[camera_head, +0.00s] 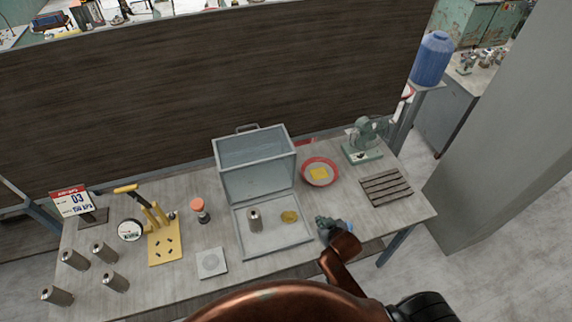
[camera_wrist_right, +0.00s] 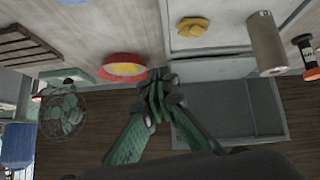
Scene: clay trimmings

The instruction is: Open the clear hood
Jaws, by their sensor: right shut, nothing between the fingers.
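The clear hood (camera_head: 258,178) stands raised at the back edge of its shallow tray base (camera_head: 285,237), with its handle (camera_head: 247,127) at the top. The tray is uncovered and holds a grey metal cylinder (camera_head: 255,219) and yellow clay trimmings (camera_head: 289,217). The wrist view shows the hood (camera_wrist_right: 228,110), the cylinder (camera_wrist_right: 265,45) and the trimmings (camera_wrist_right: 192,26). My right gripper (camera_head: 325,224) is shut and empty, just right of the tray's front right side and apart from the hood. Its shut fingers show in the wrist view (camera_wrist_right: 157,88). My left gripper is not in view.
A red bowl with yellow contents (camera_head: 318,172), a green fan (camera_head: 364,140) and a slatted rack (camera_head: 386,187) stand right of the hood. An orange-topped bottle (camera_head: 200,210), a yellow stand (camera_head: 165,240), a pale square plate (camera_head: 211,263) and several metal cylinders (camera_head: 104,252) stand left.

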